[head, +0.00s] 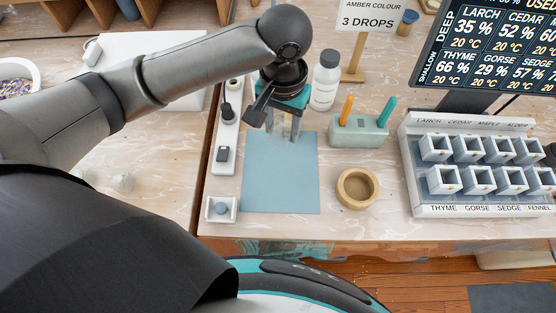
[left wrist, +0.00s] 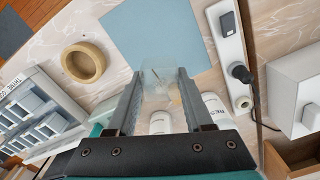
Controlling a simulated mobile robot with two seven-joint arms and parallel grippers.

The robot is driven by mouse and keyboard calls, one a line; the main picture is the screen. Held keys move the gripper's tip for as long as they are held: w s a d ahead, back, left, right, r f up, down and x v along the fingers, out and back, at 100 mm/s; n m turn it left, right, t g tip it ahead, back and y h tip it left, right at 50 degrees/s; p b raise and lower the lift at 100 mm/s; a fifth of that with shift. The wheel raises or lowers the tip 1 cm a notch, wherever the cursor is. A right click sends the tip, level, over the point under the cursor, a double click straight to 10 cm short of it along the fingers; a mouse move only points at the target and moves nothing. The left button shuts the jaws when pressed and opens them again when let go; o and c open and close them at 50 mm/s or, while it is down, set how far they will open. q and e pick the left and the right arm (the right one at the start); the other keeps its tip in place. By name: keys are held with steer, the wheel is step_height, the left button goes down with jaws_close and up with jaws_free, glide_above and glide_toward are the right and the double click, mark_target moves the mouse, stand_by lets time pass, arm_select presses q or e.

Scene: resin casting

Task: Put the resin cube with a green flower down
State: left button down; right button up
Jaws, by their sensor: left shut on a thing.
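My left gripper (head: 284,135) is shut on a clear resin cube (left wrist: 160,82), which shows between its fingertips in the left wrist view. A thin dark mark shows inside the cube; I cannot make out a green flower. In the head view the gripper points down over the far part of a blue mat (head: 280,185), and its fingers mostly hide the cube. In the left wrist view the cube overlaps the edge of the mat (left wrist: 150,32); I cannot tell whether it touches it. My right gripper is not in view.
A white bottle (head: 325,82) and a pale green holder (head: 358,133) with two tools stand close to the gripper's right. A round wooden ring (head: 358,188) lies right of the mat. A power strip (head: 227,135) runs along its left. A mould rack (head: 470,210) stands farther right.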

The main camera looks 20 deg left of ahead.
arm_select(q)
steer(key=b, duration=0.3)
glide_above(281, 168)
step_height(281, 168, down, 10)
steer(key=shift+s+r, duration=0.1)
steer(key=shift+f+b, duration=0.8)
steer(key=shift+f, duration=1.65)
steer(key=shift+r, duration=0.1)
steer(key=c, duration=0.8)
jaws_free()
steer(key=o, duration=0.5)
